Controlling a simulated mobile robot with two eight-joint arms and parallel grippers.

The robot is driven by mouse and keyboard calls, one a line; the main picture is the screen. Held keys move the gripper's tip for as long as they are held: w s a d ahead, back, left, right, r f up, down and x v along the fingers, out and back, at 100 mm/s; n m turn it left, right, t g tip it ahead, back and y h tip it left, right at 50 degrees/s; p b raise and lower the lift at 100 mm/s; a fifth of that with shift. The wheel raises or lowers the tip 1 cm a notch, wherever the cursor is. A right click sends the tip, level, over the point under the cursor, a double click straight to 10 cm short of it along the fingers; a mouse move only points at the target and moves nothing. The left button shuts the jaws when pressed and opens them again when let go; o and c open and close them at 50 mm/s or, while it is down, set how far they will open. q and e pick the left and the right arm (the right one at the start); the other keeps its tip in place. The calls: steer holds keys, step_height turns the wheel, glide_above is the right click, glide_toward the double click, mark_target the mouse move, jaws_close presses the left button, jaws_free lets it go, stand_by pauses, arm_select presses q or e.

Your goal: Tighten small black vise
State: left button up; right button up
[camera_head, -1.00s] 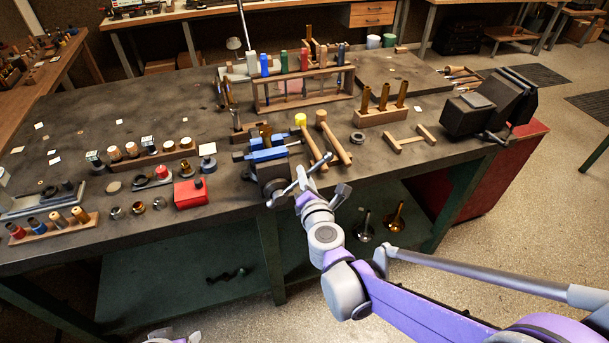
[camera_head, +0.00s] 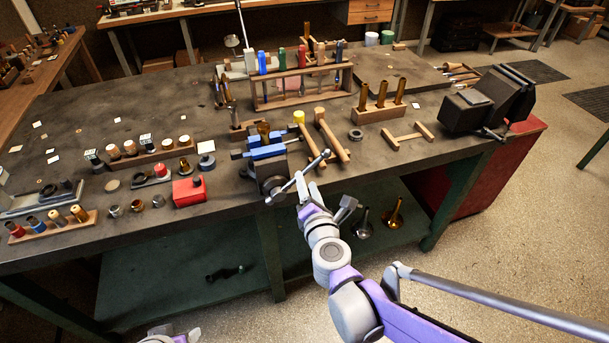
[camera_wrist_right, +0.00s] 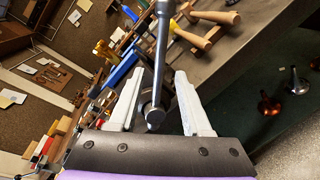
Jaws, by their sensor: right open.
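The small black vise (camera_head: 270,172) with blue jaw pieces (camera_head: 267,151) is at the front edge of the bench. Its grey bar handle (camera_head: 292,183) slants across its front, from lower left to upper right. My right gripper (camera_head: 308,184) is in front of the bench edge, close to the handle. In the right wrist view, my right gripper (camera_wrist_right: 161,73) is open, its two pale fingers apart. The handle (camera_wrist_right: 162,45) and screw end appear between them; I cannot tell whether they touch. My left gripper (camera_head: 175,335) shows only partly at the bottom edge.
A larger black vise (camera_head: 487,103) stands at the bench's right end. Wooden mallets (camera_head: 331,135) lie right of the small vise; a red box (camera_head: 189,190) is to its left. A tool rack (camera_head: 300,88) stands behind.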

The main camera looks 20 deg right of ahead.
steer(key=s, duration=0.6)
steer(key=shift+a+r, duration=0.3)
steer(key=shift+r, duration=0.15)
stand_by(0.4)
steer(key=s+a+f+n+g+y, duration=0.1)
steer(key=s+a+n+g+y, duration=0.15)
steer(key=n, duration=1.05)
steer(key=s+a+n+g+y, duration=0.15)
steer(key=a+n+y, duration=0.25)
steer(key=n, duration=0.9)
steer(key=s+d+f+n+g+h, duration=0.2)
steer(key=s+n, duration=0.4)
steer(key=n, duration=0.4)
steer(key=s+d+f+n+g+h, duration=0.3)
steer(key=s+d+f+n, duration=0.3)
steer(key=n, duration=0.5)
steer(key=shift+s+d+f+g+p, duration=0.25)
steer(key=shift+d+f+g+p, duration=0.1)
steer(key=shift+d+f+g, duration=0.45)
